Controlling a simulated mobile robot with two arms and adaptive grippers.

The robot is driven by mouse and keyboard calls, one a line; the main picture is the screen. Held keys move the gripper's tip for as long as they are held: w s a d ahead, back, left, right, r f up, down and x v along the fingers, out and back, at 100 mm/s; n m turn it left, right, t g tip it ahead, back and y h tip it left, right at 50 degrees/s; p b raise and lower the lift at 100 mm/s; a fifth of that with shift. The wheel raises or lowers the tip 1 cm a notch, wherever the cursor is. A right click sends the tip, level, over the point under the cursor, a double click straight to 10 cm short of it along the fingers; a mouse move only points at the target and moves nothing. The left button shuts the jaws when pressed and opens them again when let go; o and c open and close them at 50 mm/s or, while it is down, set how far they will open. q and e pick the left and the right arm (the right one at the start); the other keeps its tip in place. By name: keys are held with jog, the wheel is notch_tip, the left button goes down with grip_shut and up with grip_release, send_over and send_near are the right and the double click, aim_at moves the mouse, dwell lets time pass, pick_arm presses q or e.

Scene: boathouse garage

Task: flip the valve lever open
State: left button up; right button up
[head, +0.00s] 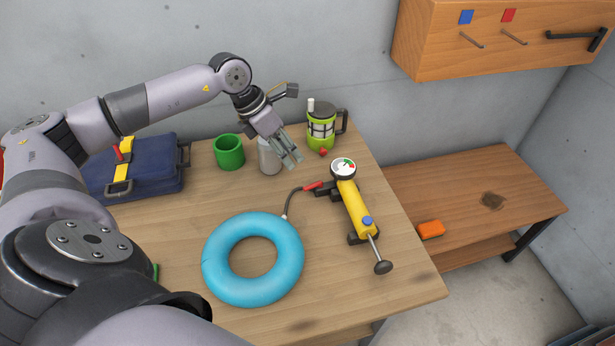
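A yellow hand pump (354,207) with a round white gauge (343,168) lies on the wooden table. A small red lever-like piece (314,186) sits at the pump's left side, where a dark hose (291,203) runs to a blue inflatable ring (225,280). I cannot tell whether this red piece is the valve lever or how it is set. My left gripper (292,160) is above the table, up and left of the red piece and apart from it. Its fingers look close together, but the gap between them is unclear. My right gripper is out of view.
A grey can (269,158) is partly behind my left gripper. A green mug (229,152), a green press-like jug (321,130) and a dark blue case (150,180) stand along the back. A lower bench (470,190) holds an orange block (431,230).

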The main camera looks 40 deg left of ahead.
aim_at(311, 185)
pick_arm(q)
jog(key=p+x, duration=0.1)
jog(key=x, duration=0.9)
jog(key=shift+r+p, duration=0.1)
jog(key=shift+p, duration=0.2)
jog(key=shift+w+d+f, duration=0.2)
jog(key=shift+w+f, duration=0.05)
jog(key=shift+f, duration=0.4)
jog(key=shift+c, duration=0.3)
jog(key=c, duration=0.5)
grip_shut()
